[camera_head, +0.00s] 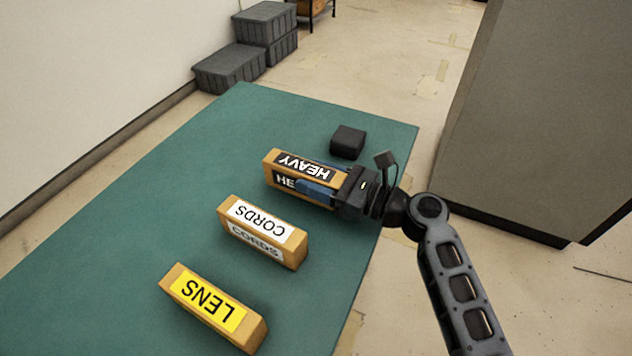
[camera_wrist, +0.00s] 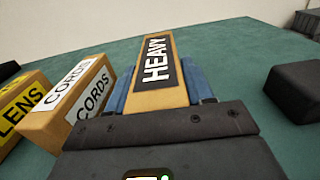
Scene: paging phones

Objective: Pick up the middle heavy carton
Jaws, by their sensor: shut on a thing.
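The heavy carton (camera_head: 275,165) is a long tan box with black "HEAVY" labels on its top and side. It is at the far end of a row of three cartons on the green table. My gripper (camera_head: 325,180) is shut on it, with blue fingers along both long sides. In the wrist view, the heavy carton (camera_wrist: 155,75) lies between the two blue fingers of my gripper (camera_wrist: 160,88). The carton looks at or close to the table surface; I cannot tell whether it is lifted. Its near end is hidden by my gripper.
A cords carton (camera_head: 262,232) and a lens carton (camera_head: 214,308) lie nearer on the green table (camera_head: 130,220). A small black block (camera_head: 347,141) sits just beyond the heavy carton. Grey crates (camera_head: 230,66) stand on the floor by the wall. A grey cabinet (camera_head: 530,120) stands at right.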

